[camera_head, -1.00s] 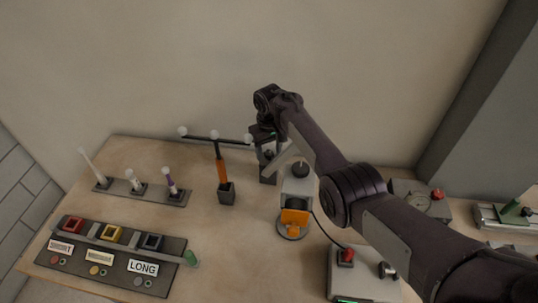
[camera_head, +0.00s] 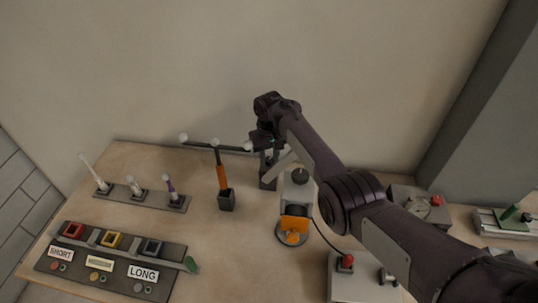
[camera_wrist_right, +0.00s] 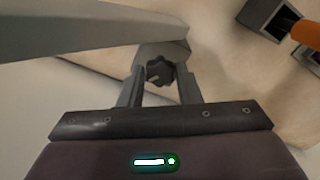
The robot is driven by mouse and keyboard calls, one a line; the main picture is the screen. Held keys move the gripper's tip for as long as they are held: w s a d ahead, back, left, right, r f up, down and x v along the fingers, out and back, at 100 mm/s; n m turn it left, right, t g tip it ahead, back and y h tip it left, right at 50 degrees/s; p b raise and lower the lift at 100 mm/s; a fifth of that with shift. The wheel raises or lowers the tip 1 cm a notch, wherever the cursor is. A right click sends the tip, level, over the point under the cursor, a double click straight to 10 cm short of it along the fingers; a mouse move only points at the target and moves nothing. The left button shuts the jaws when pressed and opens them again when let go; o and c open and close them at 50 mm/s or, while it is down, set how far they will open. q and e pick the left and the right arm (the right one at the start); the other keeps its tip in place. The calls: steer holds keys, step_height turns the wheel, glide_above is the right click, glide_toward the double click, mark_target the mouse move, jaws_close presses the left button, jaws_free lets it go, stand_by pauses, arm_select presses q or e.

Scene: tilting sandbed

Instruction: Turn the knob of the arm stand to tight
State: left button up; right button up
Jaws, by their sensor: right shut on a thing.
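The arm stand (camera_head: 268,181) is at the back middle of the table in the head view, a dark upright post partly hidden by my right gripper (camera_head: 263,142). A pale grey arm (camera_head: 288,160) slants beside it. In the right wrist view the grey arm (camera_wrist_right: 75,37) crosses the upper left and ends at a grey head with a dark lobed knob (camera_wrist_right: 159,71). My right gripper (camera_wrist_right: 160,92) has a finger on each side of the knob and is shut on it. Any tight or loose marking is not readable. My left gripper is not in view.
A grey and orange device (camera_head: 296,212) stands just in front of the stand, with a cable to a red-button box (camera_head: 362,281). A label panel (camera_head: 108,264) lies front left.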

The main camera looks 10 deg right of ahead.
steer(key=m+p, duration=0.1)
steer(key=m, duration=1.1)
steer(key=shift+m+b, duration=0.3)
steer(key=shift+m, duration=0.1)
stand_by(0.3)
steer(key=o, duration=1)
steer(key=shift+f, duration=0.1)
steer(key=shift+c, duration=0.2)
